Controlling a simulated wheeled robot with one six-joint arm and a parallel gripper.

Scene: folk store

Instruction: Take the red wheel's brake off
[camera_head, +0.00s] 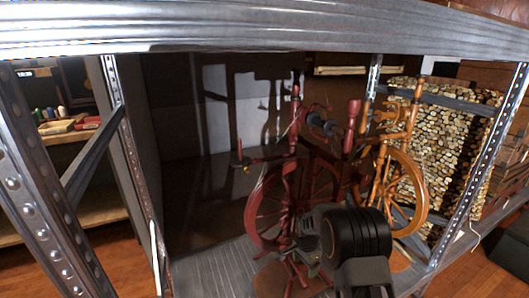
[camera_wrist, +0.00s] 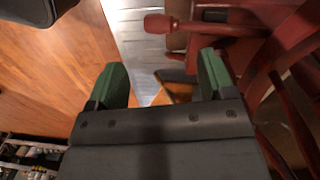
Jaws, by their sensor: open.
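The red spinning wheel (camera_head: 252,212) stands on a metal shelf, with its large spoked wheel at the front and turned posts above. In the wrist view its red frame and spokes (camera_wrist: 285,70) fill the right side. A turned red rod with a rounded knob (camera_wrist: 160,24) reaches left, beyond my fingertips. My gripper (camera_wrist: 160,78) has its two green fingers apart, with nothing held between them. In the head view my black arm hides part of the wheel's lower right. I cannot tell which part is the brake.
An orange wooden spinning wheel (camera_head: 408,180) stands close on the right. Metal uprights (camera_head: 130,165) and a top beam (camera_head: 250,28) frame the shelf. Stacked firewood (camera_head: 450,130) is behind on the right. Bare shelf (camera_head: 210,268) shows on the left.

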